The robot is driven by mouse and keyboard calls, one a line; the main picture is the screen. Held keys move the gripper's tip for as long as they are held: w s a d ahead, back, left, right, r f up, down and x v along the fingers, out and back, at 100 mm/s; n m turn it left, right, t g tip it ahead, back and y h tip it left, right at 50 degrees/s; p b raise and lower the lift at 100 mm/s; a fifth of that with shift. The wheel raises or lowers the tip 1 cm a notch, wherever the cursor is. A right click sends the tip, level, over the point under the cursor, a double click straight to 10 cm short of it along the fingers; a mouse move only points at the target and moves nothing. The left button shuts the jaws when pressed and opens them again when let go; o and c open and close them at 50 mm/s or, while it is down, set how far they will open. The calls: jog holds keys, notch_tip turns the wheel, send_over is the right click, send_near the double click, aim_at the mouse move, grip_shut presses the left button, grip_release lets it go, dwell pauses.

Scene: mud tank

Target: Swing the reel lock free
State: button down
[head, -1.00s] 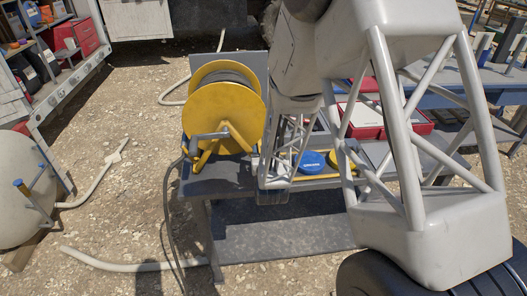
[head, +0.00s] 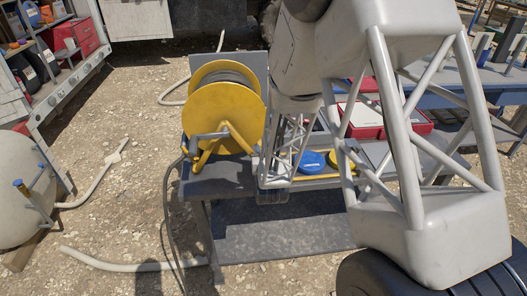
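The yellow hose reel (head: 222,112) stands upright at the left end of the grey bench, with dark hose wound between its discs. A grey bar (head: 207,135) crosses the low front of the reel, beside yellow frame legs. I cannot tell which part is the reel lock; it may be hidden or too small. My gripper (head: 272,190) is at the low end of my lattice arm, just right of the reel and over the bench's front edge. Its fingers cannot be made out, so I cannot see whether it is open or holding anything. No contact with the reel shows.
Red cases (head: 366,121) stand behind my arm. A dark hose (head: 168,225) hangs off the bench's left side. The lower shelf (head: 285,238) looks bare.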

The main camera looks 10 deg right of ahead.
jog(key=shift+d+r, duration=0.1)
jog(key=d+f+m, duration=0.2)
jog(key=d+m, duration=0.6)
jog(key=m, duration=0.5)
jog(key=shift+d, duration=0.2)
dwell(0.3)
jog(key=c, duration=0.9)
grip_release()
jog(key=shift+s, duration=0.15)
